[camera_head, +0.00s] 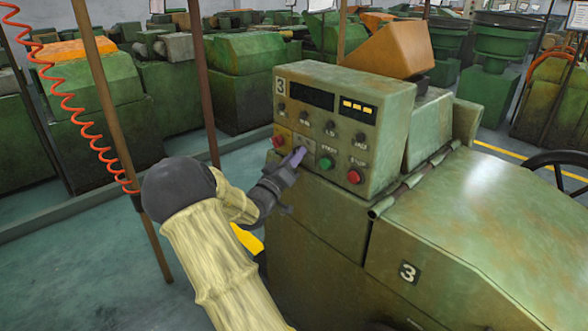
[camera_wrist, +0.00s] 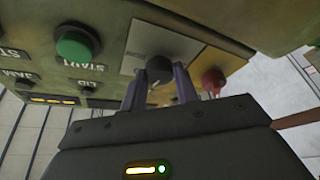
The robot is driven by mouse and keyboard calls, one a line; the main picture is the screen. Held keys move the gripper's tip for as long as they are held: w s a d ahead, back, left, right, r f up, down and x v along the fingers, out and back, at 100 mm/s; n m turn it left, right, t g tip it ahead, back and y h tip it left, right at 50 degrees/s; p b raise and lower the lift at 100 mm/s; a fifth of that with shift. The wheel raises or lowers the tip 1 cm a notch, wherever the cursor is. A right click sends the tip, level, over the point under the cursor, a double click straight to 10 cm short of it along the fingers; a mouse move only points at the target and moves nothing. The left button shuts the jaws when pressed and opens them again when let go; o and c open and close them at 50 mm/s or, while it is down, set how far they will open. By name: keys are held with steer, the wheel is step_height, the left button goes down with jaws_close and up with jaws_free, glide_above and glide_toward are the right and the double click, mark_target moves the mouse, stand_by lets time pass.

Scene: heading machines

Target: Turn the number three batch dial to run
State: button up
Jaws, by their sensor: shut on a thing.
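The number three machine's control box (camera_head: 345,105) carries a "3" label at its upper left. The batch dial (camera_wrist: 159,68) is a black knob on a silver plate (camera_wrist: 136,50), seen close in the wrist view. In the head view its plate (camera_head: 303,142) shows, but my gripper covers most of the knob. My gripper (camera_head: 298,155) reaches the panel from the lower left. Its two purple-grey fingers (camera_wrist: 160,86) stand on either side of the knob, shut on it. The dial's pointer and the plate's lettering are too small to read.
A red mushroom button (camera_wrist: 213,79) on a yellow plate sits beside the dial. The green start button (camera_head: 326,163) and red stop button (camera_head: 355,176) lie to the right in the head view. A brown post (camera_head: 205,90) and a coiled orange hose (camera_head: 70,95) stand at left.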

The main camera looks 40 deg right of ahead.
steer(key=shift+w+f+m+g+b, duration=0.15)
steer(key=shift+m+g+b, duration=1.8)
steer(key=shift+m, duration=1.9)
steer(key=shift+w+r+m+g+b, duration=0.15)
steer(key=shift+m+g+b, duration=1.7)
steer(key=shift+m, duration=1.95)
steer(key=shift+w+f+m+g+b, duration=0.15)
steer(key=shift+m+g+b, duration=1.8)
steer(key=shift+m, duration=1.9)
steer(key=shift+t, duration=0.25)
steer(key=o, duration=1)
